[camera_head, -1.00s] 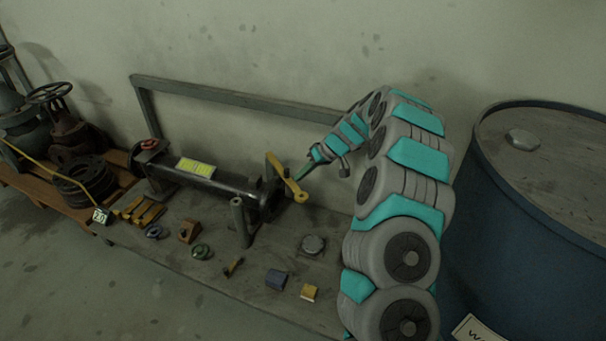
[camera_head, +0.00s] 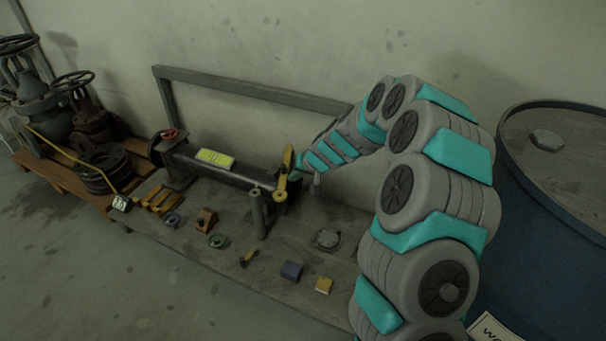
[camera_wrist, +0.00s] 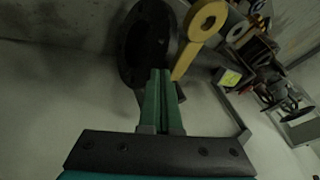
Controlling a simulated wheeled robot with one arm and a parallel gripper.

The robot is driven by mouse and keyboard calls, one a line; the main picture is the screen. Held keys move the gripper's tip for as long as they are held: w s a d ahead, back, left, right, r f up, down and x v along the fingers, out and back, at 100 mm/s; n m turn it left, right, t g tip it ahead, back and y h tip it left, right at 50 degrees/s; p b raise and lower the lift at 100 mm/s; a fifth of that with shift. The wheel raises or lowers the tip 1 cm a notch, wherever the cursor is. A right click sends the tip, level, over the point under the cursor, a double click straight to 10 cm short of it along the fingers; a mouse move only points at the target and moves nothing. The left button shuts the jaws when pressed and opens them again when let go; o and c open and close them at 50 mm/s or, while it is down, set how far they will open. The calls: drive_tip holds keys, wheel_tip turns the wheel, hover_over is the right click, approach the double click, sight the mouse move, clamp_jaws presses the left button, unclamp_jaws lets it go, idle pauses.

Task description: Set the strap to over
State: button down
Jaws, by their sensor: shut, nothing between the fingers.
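The yellow strap (camera_head: 287,166) stands nearly upright at the right end of a dark pipe with a yellow label. Its round eye is at the lower end. In the wrist view the strap (camera_wrist: 203,30) shows its eye at the top and its bar running down to beside my fingertips. My gripper (camera_wrist: 161,75) is shut, with its green fingers together and empty. The fingertips lie in front of the dark round flange (camera_wrist: 150,45), close to the strap. I cannot tell whether they touch it. In the head view my gripper (camera_head: 297,172) is mostly hidden beside the strap.
A grey post (camera_head: 259,215) stands just in front of the strap. A blue drum (camera_head: 550,215) stands at the right. A grey frame (camera_head: 250,90) rises behind the pipe.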

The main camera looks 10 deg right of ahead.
drive_tip(key=a, duration=0.3)
drive_tip(key=w+a, duration=0.1)
drive_tip(key=a, duration=0.2)
drive_tip(key=shift+w+b, duration=0.15)
drive_tip(key=shift+b, duration=0.2)
drive_tip(key=shift+w+r, duration=0.15)
drive_tip(key=shift+r, duration=0.05)
